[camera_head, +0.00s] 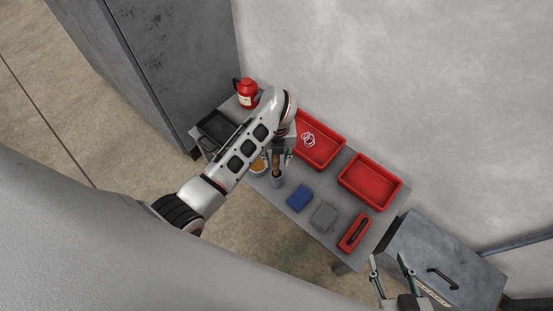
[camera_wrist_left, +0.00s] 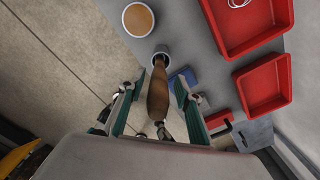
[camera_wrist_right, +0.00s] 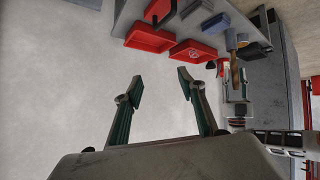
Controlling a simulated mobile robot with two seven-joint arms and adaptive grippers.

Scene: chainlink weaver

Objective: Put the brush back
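The brush has a brown handle (camera_wrist_left: 157,92) and stands upright in a small grey cup (camera_wrist_left: 162,50); its lower end is hidden inside. In the head view the handle (camera_head: 276,161) rises from the cup (camera_head: 277,180) near the table's front edge. My left gripper (camera_wrist_left: 156,88) has its fingers on either side of the handle, with gaps showing, so it looks open around it. In the head view the left gripper (camera_head: 283,155) is partly hidden by my arm. My right gripper (camera_wrist_right: 158,85) is open and empty; it also shows at the head view's lower right (camera_head: 391,263).
A bowl with orange-brown contents (camera_head: 258,164) stands close left of the cup. A blue block (camera_head: 299,198), grey block (camera_head: 325,215) and red black-handled item (camera_head: 354,233) lie rightward. Two red trays (camera_head: 342,152) (camera_head: 375,200) sit behind. A red jug (camera_head: 247,94) and dark tray (camera_head: 203,134) stand left.

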